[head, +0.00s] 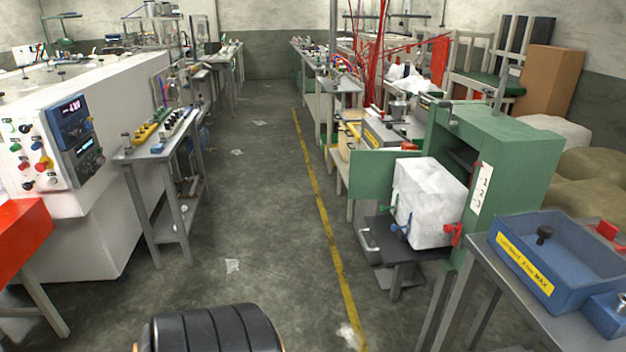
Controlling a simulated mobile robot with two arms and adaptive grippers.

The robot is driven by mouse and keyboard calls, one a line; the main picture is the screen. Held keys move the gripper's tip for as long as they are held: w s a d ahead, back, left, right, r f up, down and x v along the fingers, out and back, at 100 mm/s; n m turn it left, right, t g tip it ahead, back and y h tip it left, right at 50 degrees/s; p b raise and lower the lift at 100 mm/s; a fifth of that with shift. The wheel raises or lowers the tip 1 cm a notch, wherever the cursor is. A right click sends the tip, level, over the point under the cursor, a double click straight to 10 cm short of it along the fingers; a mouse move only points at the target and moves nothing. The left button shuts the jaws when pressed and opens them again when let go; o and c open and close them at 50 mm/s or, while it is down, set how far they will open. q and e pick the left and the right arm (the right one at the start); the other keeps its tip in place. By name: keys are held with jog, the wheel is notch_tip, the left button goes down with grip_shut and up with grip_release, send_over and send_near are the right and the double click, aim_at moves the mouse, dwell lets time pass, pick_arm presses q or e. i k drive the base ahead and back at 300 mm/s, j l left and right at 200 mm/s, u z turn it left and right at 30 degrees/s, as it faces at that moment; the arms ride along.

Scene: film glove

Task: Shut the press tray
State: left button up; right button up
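The green press (510,160) stands right of centre, with its green door (375,175) swung open to the left. A dark press tray (388,238) sticks out of its front, with a pale handle (367,240) at the tray's left end. A white wrapped block (428,200) sits over the tray and hides much of it and of the press opening. Green, blue and red handles (452,234) show around the block's lower part. Neither of my grippers is in view.
A side table with a blue box (560,262) stands at the front right, close to the press. A white machine with a control panel (65,140) and a narrow bench (160,145) line the left. The grey aisle floor (260,200) is mostly clear, with paper scraps.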

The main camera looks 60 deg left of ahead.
aim_at(393, 248)
jog(key=u, duration=1.7)
jog(key=i+j, duration=0.1)
jog(key=i, duration=0.15)
jog(key=i+j+z, duration=0.35)
jog(key=i, duration=0.25)
jog(key=i+j+z, duration=0.35)
jog(key=i, duration=0.2)
